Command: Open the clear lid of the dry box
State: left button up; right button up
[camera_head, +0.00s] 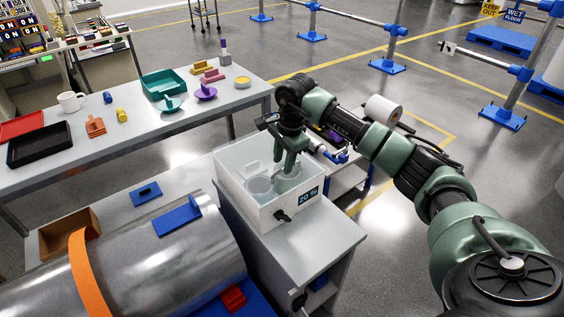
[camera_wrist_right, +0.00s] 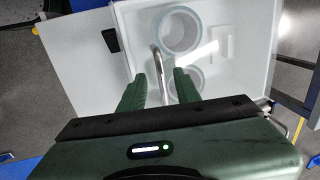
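The white dry box (camera_head: 257,214) stands on a grey cabinet; its display reads 20 %. Its clear lid is hard to make out, and I cannot tell its exact angle. Round translucent containers (camera_head: 259,186) show inside the box, also in the right wrist view (camera_wrist_right: 181,30). My right gripper (camera_head: 284,160) points down over the box top. In the right wrist view its two fingers stand apart, with a curved metal handle (camera_wrist_right: 158,66) between them; I see no clear contact. A dark latch (camera_head: 282,215) sits on the box front. My left gripper is out of view.
A large metal cylinder (camera_head: 150,262) with an orange band lies at the lower left. A long table (camera_head: 60,165) with trays, a mug and small parts stands behind. A cart with a white roll (camera_head: 382,110) stands beyond my right arm. Open floor lies at the right.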

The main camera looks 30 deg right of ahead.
jog(key=shift+w+f, duration=0.15)
jog(key=shift+f, duration=0.8)
grip_shut()
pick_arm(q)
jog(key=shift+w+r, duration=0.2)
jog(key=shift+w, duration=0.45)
pick_arm(e)
jog(key=shift+w, duration=0.1)
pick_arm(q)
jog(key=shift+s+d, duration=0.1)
